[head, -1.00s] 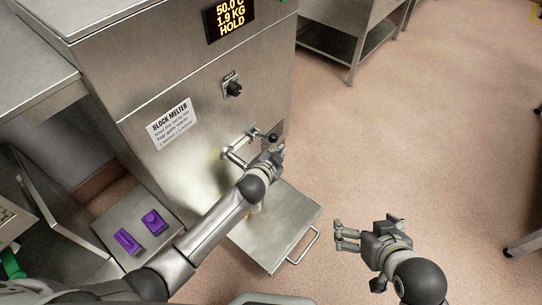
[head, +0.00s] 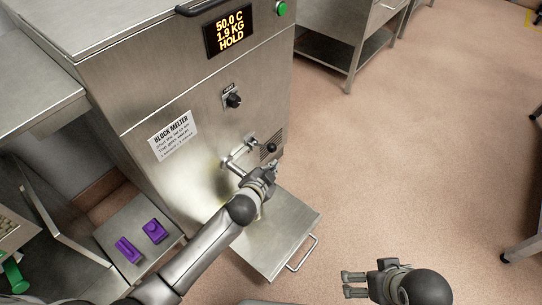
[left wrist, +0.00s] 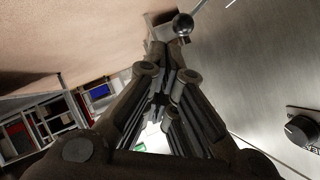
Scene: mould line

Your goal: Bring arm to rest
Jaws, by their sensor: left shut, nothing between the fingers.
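My left gripper (head: 270,166) is in front of the block melter (head: 165,95), just below its tap lever with a dark ball knob (head: 271,147). In the left wrist view its fingers (left wrist: 160,85) are closed together with nothing between them. The ball knob shows beyond the fingertips in the left wrist view (left wrist: 183,24), and it looks apart from them. My right gripper (head: 355,284) is at the bottom right over open floor, its two fingers spaced apart and empty.
A metal drip shelf with a handle (head: 290,262) sits below the tap. Two purple objects (head: 128,249) lie on a low metal surface at left. The melter's display reads 50.0 C, 1.9 KG, HOLD. A steel table (head: 350,45) stands at the back.

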